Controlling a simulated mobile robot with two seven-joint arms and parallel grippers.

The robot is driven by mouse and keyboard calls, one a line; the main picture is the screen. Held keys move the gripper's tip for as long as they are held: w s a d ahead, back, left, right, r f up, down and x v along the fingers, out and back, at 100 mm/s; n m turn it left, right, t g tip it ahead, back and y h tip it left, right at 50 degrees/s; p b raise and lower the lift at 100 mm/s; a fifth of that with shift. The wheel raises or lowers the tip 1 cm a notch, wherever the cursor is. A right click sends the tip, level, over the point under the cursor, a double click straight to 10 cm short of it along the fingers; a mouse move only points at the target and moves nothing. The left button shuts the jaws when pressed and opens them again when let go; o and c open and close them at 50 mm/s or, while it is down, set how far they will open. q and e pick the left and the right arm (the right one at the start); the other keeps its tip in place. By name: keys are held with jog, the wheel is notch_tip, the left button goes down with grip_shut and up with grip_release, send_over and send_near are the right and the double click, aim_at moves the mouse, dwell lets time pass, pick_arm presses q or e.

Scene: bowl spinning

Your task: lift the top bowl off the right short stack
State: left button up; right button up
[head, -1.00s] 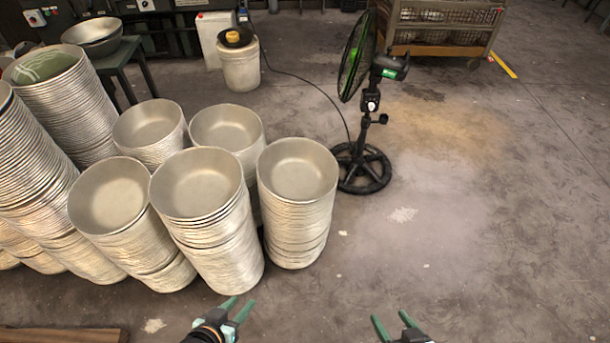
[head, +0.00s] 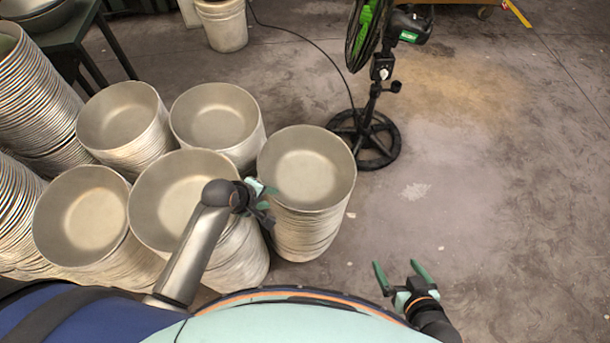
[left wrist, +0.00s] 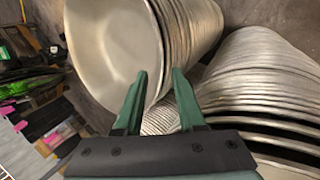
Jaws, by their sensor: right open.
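The right short stack (head: 303,228) is a stack of pale metal bowls nested together. Its top bowl (head: 305,168) faces up, empty. My left gripper (head: 268,190) is at the left edge of this bowl. In the left wrist view the bowl (left wrist: 112,45) fills the upper middle, and my left fingers (left wrist: 157,82) stand apart around its rim, one over the inside and one outside. Whether they touch the rim I cannot tell. My right gripper (head: 402,272) is open and empty over the floor, right of the stack.
Neighbouring bowl stacks (head: 165,190) (head: 215,115) (head: 82,215) stand close on the left and behind. A black floor fan (head: 372,140) stands just behind and right of the short stack, with a cable on the floor. The floor at the right (head: 500,190) is clear.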

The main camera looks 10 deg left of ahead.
aim_at(280, 198)
pick_arm(q)
jog(key=x, duration=0.2)
jog(key=b+x, duration=0.1)
jog(key=x, duration=0.1)
jog(key=b+x, duration=0.1)
jog(key=x, duration=0.1)
jog(key=shift+w+d+f, duration=0.1)
jog(key=shift+d+f, duration=0.2)
jog(key=shift+d, duration=0.05)
jog(key=shift+w+f, duration=0.15)
jog(key=shift+f, duration=0.05)
jog(key=shift+d, duration=0.1)
jog(key=c, duration=0.6)
grip_shut()
jog(key=shift+w+r, duration=0.1)
jog(key=shift+w, duration=0.05)
dwell(0.4)
